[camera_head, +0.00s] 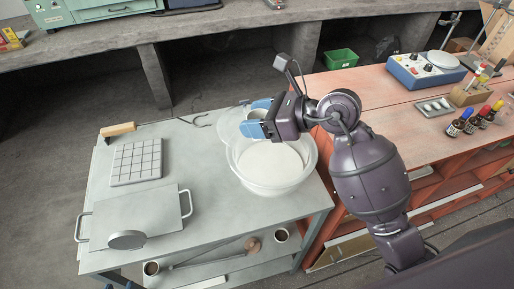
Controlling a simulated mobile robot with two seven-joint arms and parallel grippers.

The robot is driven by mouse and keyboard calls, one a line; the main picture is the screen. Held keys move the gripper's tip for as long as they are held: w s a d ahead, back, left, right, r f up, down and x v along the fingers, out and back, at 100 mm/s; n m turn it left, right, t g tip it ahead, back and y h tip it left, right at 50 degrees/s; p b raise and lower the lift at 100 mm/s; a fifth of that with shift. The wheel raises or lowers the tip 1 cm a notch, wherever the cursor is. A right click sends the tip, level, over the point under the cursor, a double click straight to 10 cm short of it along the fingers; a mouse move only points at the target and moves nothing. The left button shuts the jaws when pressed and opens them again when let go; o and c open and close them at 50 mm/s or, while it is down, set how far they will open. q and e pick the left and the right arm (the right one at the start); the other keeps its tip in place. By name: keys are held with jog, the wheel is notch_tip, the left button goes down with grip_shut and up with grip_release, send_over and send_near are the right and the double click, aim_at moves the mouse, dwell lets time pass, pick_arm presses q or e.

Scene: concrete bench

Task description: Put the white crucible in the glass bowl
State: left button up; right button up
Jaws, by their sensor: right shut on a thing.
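My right gripper (260,119) comes in from the right and is shut on the white crucible (257,114), which shows only in part between the blue fingers. It holds the crucible above the far rim of the glass bowl (271,188). The bowl is wide and clear, with white content or a white bottom showing inside. It stands at the right end of the grey metal table. Two small blue tips at the bottom left edge may be my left gripper (119,285); too little shows to tell its state.
A clear round glass piece (228,126) is behind the bowl. The grey table (205,205) also bears a gridded white block (136,162), a wooden-handled tool (118,130) and a flat handled metal plate (160,208). A red bench (365,95) adjoins on the right. The table's middle is clear.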

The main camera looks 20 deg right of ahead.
notch_tip(320, 180, down, 9)
jog(key=shift+f+b, duration=0.15)
jog(key=shift+b, duration=0.65)
jog(key=shift+f, duration=0.65)
jog(key=o, duration=0.6)
jog(key=shift+o, duration=0.2)
jog(key=shift+r, duration=0.5)
jog(key=shift+s+d+r, duration=0.1)
jog(key=shift+d+r, duration=0.15)
jog(key=shift+r, duration=0.1)
jog(key=v, duration=1.1)
jog(key=shift+s+d+p, duration=0.15)
jog(key=shift+d+p, duration=0.05)
jog(key=shift+p, duration=0.1)
